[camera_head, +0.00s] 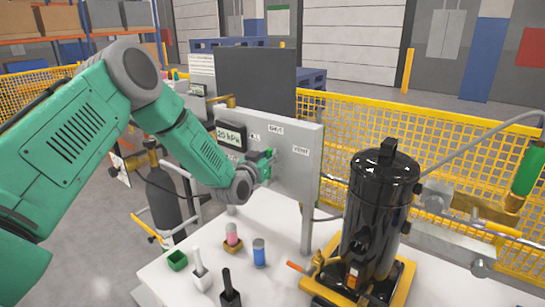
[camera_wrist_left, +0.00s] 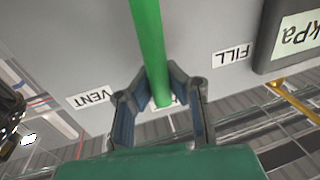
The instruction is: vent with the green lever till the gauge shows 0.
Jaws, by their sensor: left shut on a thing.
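The green lever (camera_wrist_left: 148,45) is on the grey panel (camera_head: 307,135). My left gripper (camera_wrist_left: 160,100) is shut on its end, with a finger on each side; in the head view the gripper (camera_head: 266,166) is at the panel's front and hides most of the lever. In the wrist view, the lever's end lies by a middle label, mostly covered by the fingers, between the VENT label (camera_wrist_left: 90,98) and the FILL label (camera_wrist_left: 233,55). The gauge (camera_head: 231,135) on the panel's upper left appears to read 20 kPa. My right gripper is not in view.
A black canister (camera_head: 378,210) stands in a yellow base on the white table (camera_head: 275,285), right of the panel. Yellow mesh fencing (camera_head: 440,150) runs behind.

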